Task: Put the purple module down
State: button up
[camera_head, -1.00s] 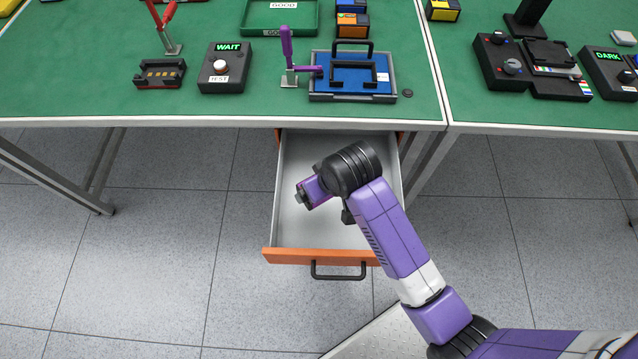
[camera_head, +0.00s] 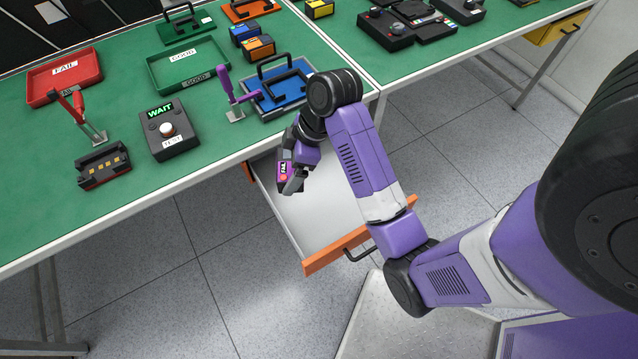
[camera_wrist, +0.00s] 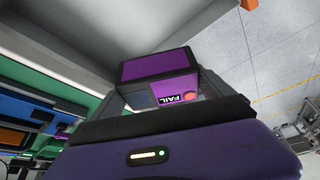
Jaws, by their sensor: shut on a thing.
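The purple module (camera_head: 284,171) is held in my gripper (camera_head: 291,182), above the open drawer near the table's front edge. Its face reads FAIL with a red light. In the wrist view the module (camera_wrist: 157,65) sits between the fingers of my gripper (camera_wrist: 160,97), with its purple top and FAIL label showing. The drawer (camera_head: 325,215) is pulled out below the table and its visible floor is bare. A red tray marked FAIL (camera_head: 62,72) is at the table's far left, and a green tray marked GOOD (camera_head: 190,62) is right of it.
A tester box reading WAIT (camera_head: 170,130) and a black dock with a red lever (camera_head: 103,165) stand near the front edge. A blue fixture with a purple lever (camera_head: 283,92) is close behind my wrist.

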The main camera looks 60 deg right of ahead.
aim_at(300, 205)
jog(key=shift+s+d+r+n, duration=0.5)
jog(key=shift+s+d+r, duration=0.25)
jog(key=shift+d, duration=0.1)
notch_tip(300, 205, down, 20)
jog(key=shift+s+d+r+b, duration=0.1)
jog(key=shift+b, duration=1.05)
jog(key=shift+f, duration=0.2)
jog(key=o, duration=1.3)
jog(key=shift+r, duration=0.15)
jog(key=v, duration=1.2)
jog(key=shift+d, duration=0.15)
